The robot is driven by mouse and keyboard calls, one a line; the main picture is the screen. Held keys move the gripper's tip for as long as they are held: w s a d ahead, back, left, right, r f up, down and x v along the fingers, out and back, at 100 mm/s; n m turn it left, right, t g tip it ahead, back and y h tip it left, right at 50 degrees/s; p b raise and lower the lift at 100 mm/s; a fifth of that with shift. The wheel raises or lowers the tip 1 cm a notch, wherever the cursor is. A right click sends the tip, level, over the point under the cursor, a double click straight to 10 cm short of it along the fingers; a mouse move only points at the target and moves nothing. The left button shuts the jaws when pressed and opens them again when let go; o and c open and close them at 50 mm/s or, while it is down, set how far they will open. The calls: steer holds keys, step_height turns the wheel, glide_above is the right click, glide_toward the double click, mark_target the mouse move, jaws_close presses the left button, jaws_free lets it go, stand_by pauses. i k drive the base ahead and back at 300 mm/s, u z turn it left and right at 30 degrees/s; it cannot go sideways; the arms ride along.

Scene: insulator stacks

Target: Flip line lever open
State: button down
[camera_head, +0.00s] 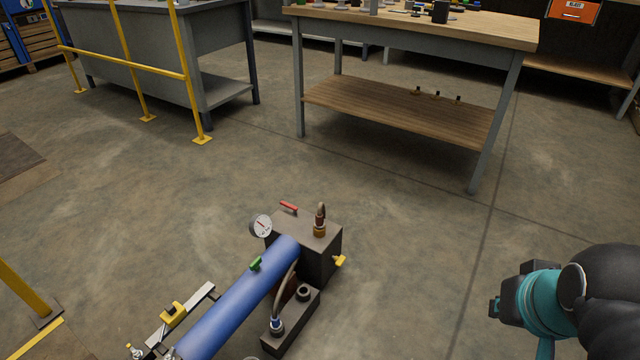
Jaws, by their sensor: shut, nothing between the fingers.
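A dark pump block (318,255) with a blue cylinder (240,300) stands low at the bottom centre. A red lever (289,208) shows at the block's back left, beside a round dial gauge (261,226). A small yellow handle (340,261) sticks out from the block's right side. A green handle (255,264) sits on the blue cylinder. No label shows which of these is the line lever. Part of my arm, black and teal, shows at the lower right, well apart from the pump. My gripper's fingers cannot be made out in this view.
A wooden-topped workbench (465,26) with a lower shelf (400,110) stands behind. A yellow rail (130,60) fronts a grey bench at the back left. A yellow post (25,290) stands at the lower left. The floor between pump and workbench is clear.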

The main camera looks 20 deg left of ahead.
mark_target(295, 209)
steer(key=u, duration=0.1)
steer(key=i, duration=0.65)
steer(key=u, duration=0.85)
steer(key=i, duration=0.45)
steer(key=u, duration=0.4)
